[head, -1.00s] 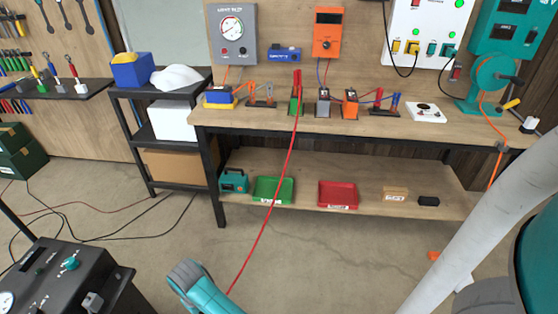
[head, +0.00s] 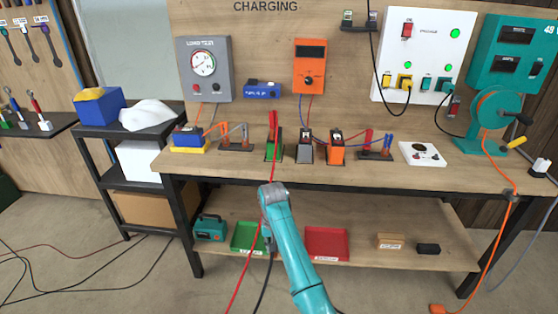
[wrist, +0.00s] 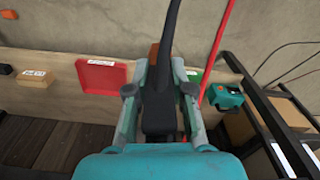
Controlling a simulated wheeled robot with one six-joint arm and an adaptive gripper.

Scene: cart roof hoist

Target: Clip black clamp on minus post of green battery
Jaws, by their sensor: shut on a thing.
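The minus post is too small to make out. My gripper (wrist: 160,92) is shut on the black clamp (wrist: 158,115) in the wrist view, with the black cable (wrist: 172,35) running from it. In the head view my arm reaches up in front of the bench, below the green battery. There the gripper and clamp are mostly hidden behind my wrist, with the black cable (head: 264,275) hanging below.
A grey battery (head: 305,153) and an orange battery (head: 337,152) stand close right of the green one. A blue battery (head: 187,140) and clamp stands are also on the bench (head: 440,178). The lower shelf holds a green tray (head: 247,236) and a red tray (head: 327,242).

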